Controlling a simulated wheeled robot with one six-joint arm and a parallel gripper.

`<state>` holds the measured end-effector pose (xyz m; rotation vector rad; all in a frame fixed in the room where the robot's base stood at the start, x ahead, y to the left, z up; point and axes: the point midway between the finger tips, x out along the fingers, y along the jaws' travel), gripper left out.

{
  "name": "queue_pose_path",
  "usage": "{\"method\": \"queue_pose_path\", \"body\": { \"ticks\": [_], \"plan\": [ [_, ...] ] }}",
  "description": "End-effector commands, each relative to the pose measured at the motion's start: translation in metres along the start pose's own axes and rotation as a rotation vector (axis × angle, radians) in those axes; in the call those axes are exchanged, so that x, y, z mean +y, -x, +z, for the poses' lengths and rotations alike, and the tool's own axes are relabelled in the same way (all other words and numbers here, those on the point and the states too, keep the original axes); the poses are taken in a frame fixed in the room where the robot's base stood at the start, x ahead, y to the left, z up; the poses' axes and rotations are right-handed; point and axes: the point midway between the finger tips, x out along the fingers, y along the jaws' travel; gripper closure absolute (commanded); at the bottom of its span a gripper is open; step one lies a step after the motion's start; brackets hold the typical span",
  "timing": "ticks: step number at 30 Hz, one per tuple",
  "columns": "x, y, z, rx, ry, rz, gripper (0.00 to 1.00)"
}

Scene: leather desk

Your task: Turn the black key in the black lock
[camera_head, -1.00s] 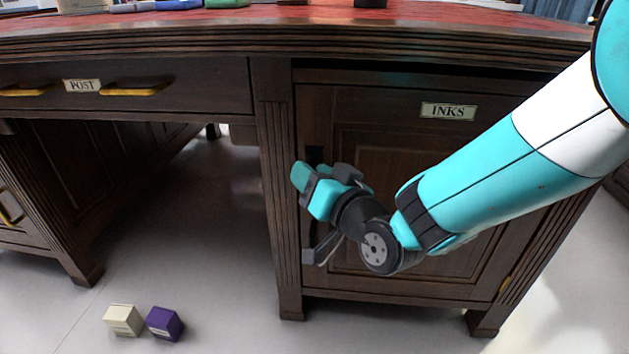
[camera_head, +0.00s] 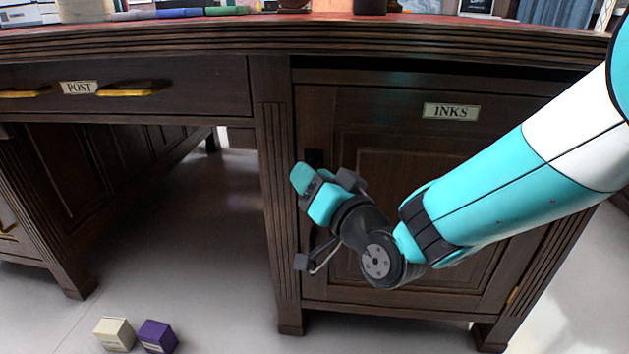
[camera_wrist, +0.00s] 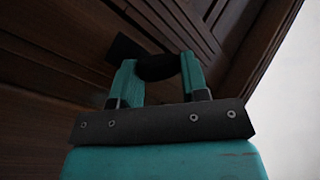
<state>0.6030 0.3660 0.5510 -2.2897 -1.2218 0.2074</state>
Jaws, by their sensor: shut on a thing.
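The black lock (camera_head: 314,158) is a dark plate near the left edge of the wooden INKS cabinet door (camera_head: 390,120). It also shows in the wrist view (camera_wrist: 124,46), behind the fingers. My gripper (camera_head: 302,178) is at the lock, tilted, with its teal fingertips toward the door's left edge. In the wrist view my gripper (camera_wrist: 160,68) is shut on the rounded black key (camera_wrist: 157,67), which sits between the two fingers in front of the lock plate. The key's shaft is hidden, and the key is hidden by my gripper in the head view.
The POST drawer (camera_head: 200,90) with brass pulls is at the left. A fluted desk post (camera_head: 275,200) stands just left of the door. A cream box (camera_head: 115,334) and a purple box (camera_head: 158,336) lie on the floor. Several things stand on the red desktop.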

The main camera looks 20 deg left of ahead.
Motion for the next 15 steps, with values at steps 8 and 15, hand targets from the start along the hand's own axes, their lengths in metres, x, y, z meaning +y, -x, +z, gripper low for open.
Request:
{"method": "queue_pose_path", "body": {
  "ticks": [8,15],
  "plan": [
    [0.0011,0.0001,0.0014,0.016,-0.017,-0.007,0.8],
    [0.0015,0.0002,0.002,0.051,-0.061,-0.023,0.8]
  ]
}}
